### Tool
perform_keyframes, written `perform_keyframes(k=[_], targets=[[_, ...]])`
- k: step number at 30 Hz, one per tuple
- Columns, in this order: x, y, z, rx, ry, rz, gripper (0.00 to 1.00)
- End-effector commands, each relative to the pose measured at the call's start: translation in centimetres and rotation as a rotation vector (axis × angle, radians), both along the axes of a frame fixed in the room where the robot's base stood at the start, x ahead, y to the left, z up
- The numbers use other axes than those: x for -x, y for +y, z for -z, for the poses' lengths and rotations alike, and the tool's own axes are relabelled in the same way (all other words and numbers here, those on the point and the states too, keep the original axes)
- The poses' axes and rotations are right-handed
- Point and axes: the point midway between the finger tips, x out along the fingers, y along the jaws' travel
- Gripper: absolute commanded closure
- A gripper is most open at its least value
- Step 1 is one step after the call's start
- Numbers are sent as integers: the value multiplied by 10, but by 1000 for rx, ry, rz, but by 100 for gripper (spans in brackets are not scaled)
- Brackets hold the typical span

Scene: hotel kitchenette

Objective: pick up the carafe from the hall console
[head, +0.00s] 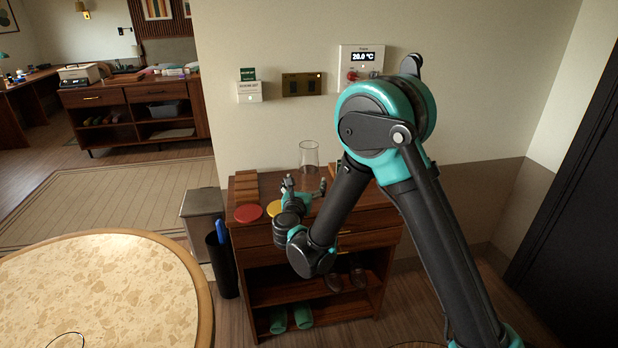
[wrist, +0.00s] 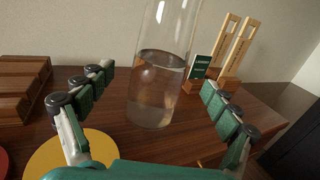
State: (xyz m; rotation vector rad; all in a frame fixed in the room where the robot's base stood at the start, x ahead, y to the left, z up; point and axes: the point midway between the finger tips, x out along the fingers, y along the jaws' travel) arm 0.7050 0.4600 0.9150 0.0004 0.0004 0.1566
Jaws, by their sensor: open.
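The carafe (head: 309,155) is clear glass and stands upright at the back of the wooden hall console (head: 292,234). In the wrist view the carafe (wrist: 160,80) is partly filled with clear liquid, and its top is cut off by the picture's edge. My gripper (head: 304,187) is over the console top. In the wrist view my gripper (wrist: 160,101) is open, with one finger to each side of the carafe and the carafe a little beyond the fingertips. I see no contact. In the head view my gripper hides the lower carafe.
A yellow disc (wrist: 75,158) lies under the left finger; a red disc (head: 248,213) is left of it. A slatted wooden rack (wrist: 22,85) stands left of the carafe. A green card (wrist: 199,67) and wooden tags (wrist: 232,50) stand close behind right.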

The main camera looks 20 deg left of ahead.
Motion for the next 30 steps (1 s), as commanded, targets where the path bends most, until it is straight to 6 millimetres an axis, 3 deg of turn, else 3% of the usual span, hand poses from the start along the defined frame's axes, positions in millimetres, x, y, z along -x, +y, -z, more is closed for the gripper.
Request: perform_keyframes(k=[8,17,24,30], targets=[[-15,2,2,0,0,0,11],[-54,8,6,1,0,1,11],[-57,9,6,0,0,-1,11],[-57,9,6,1,0,-1,34]])
